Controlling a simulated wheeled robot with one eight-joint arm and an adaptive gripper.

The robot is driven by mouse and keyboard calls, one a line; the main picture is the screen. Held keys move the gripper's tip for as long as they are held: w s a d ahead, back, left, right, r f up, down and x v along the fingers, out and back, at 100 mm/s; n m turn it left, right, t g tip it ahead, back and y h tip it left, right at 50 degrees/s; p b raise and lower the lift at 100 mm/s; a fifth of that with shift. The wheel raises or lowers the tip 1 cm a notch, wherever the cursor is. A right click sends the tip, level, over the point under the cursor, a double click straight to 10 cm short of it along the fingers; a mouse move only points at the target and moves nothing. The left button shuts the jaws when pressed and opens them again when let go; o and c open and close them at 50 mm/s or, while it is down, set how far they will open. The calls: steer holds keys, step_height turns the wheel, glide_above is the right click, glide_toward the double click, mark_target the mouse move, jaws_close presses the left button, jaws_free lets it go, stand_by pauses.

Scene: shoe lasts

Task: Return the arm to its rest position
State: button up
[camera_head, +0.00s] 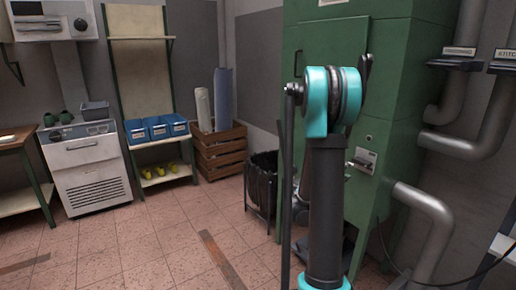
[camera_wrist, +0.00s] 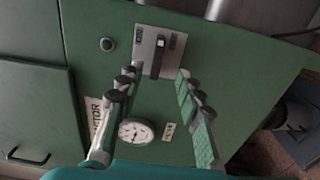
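My gripper (camera_wrist: 157,76) is open in the wrist view, its two fingers apart with nothing between them. It faces the front of a green cabinet (camera_wrist: 220,60). A metal switch plate (camera_wrist: 148,42) with a dark upright lever (camera_wrist: 159,55) sits just beyond the fingertips; the gap between them is hard to judge. In the head view my arm (camera_head: 328,190), dark with teal joints, stands bent in front of the green cabinet (camera_head: 400,90). The switch plate (camera_head: 364,160) shows right of the arm. My gripper cannot be made out in the head view.
A round gauge (camera_wrist: 136,131) is on the cabinet. Grey pipes (camera_head: 465,145) run at right. A black bin (camera_head: 262,185) and a wooden crate (camera_head: 220,150) stand left of the arm. Blue bins (camera_head: 157,128) sit on a bench. The tiled floor (camera_head: 150,245) at front left is mostly clear.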

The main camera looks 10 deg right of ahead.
steer(key=s+a+f+m+g+y, duration=0.1)
steer(key=s+a+f+y, duration=0.4)
steer(key=a, duration=0.6)
steer(key=s+a+f+m+y, duration=0.1)
steer(key=s+a+f+y, duration=0.4)
steer(key=s+a, duration=0.5)
steer(key=s+a+f+m+g+y, duration=0.1)
steer(key=s+a+f+y, duration=0.3)
steer(key=a, duration=0.8)
steer(key=s+m+y, duration=0.1)
steer(key=s+y, duration=0.1)
steer(key=s, duration=0.1)
steer(key=shift+s+f+g+y, duration=0.2)
steer(key=shift+f+g+y, duration=0.1)
steer(key=shift+f, duration=0.1)
steer(key=shift+d, duration=0.15)
